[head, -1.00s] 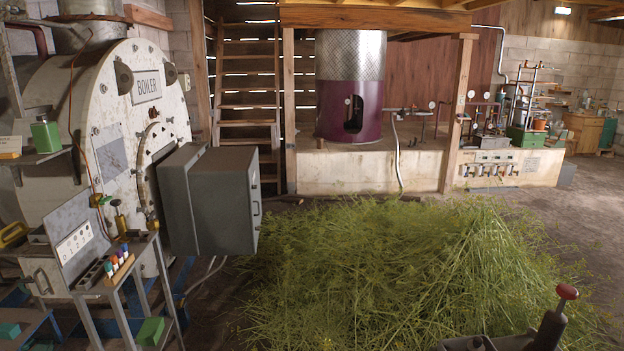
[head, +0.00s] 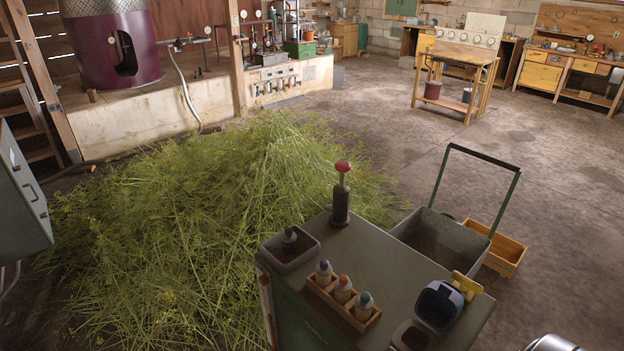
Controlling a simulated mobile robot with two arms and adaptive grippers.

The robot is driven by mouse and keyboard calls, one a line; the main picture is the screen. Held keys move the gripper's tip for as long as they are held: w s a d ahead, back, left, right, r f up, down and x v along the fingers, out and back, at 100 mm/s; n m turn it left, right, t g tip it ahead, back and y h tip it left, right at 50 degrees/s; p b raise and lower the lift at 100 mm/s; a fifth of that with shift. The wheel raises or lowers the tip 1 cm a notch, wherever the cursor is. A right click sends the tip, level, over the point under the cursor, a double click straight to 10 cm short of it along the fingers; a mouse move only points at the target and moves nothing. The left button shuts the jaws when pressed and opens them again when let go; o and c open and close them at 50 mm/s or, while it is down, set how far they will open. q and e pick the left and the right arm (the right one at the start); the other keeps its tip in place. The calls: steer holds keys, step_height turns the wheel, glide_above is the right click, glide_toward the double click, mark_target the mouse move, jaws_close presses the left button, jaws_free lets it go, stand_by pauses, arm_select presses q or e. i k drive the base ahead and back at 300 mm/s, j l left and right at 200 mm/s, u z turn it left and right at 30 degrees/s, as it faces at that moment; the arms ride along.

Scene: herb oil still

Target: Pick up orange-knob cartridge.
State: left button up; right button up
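A small wooden rack (head: 333,307) stands on the grey top of a cart. It holds three pale bottle-shaped pieces, with a purple top (head: 324,266), an orange-red top (head: 344,282) and a teal top (head: 364,298). The middle piece, the orange-topped one (head: 343,291), best fits the orange-knob cartridge, but I cannot tell for sure. It stands upright between the other two. Neither of my grippers shows in the head view. Only a shiny rounded part at the bottom right edge shows.
The cart top (head: 370,250) also carries a red-knobbed upright piece (head: 341,200), a small grey tray (head: 290,246) and a dark blue device (head: 438,306). A grey bin (head: 436,238) and a wooden crate (head: 507,254) are beyond. Cut herbs (head: 210,210) lie left; floor (head: 380,120) is open behind.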

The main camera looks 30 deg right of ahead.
mark_target(342, 286)
steer(key=k+z, duration=0.1)
steer(key=z, duration=1.1)
